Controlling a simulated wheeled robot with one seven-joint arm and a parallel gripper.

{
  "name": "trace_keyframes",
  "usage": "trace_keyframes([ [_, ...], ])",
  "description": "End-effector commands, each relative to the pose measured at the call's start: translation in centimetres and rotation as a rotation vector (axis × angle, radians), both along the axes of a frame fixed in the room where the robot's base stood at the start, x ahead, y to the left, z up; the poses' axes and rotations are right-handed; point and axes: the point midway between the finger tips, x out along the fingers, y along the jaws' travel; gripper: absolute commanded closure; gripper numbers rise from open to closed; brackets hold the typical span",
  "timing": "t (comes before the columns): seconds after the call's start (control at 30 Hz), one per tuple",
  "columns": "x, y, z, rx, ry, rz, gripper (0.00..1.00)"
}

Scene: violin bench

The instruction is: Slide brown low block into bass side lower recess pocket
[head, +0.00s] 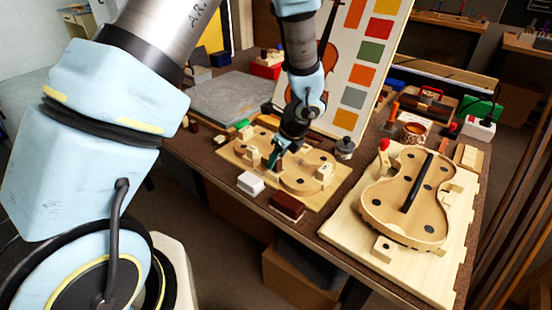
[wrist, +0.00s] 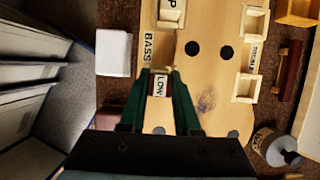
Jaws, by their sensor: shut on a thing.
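My gripper (head: 275,163) is shut on the low block (wrist: 160,84). Its two green fingers stand either side of the block in the wrist view, and the block's pale top reads "LOW". The block is over the bass edge of the wooden violin form board (wrist: 205,80), below the printed word BASS. The board also shows in the head view (head: 318,197). The bass side lower recess pocket is mostly hidden by the fingers, so I cannot tell how far the block is inside it. An upper pocket (wrist: 170,22) on the same side holds a labelled block.
A white block (head: 250,183) and a dark red block (head: 287,208) lie in front of the board. A metal jar (head: 345,148) stands behind it. Two pale pockets (wrist: 246,88) line the treble side. A larger violin mould (head: 440,225) stands at right.

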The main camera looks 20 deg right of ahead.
Motion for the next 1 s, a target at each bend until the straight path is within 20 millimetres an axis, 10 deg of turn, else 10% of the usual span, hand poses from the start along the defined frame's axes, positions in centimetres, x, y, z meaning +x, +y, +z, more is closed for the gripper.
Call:
trace_keyframes([
  [0.47,0.0,0.0,-1.3,0.0,0.0,0.0,1.0],
  [0.5,0.0,0.0,-1.1,0.0,0.0,0.0,0.66],
  [0.8,0.0,0.0,-1.1,0.0,0.0,0.0,0.34],
  [1.0,0.0,0.0,-1.1,0.0,0.0,0.0,0.34],
])
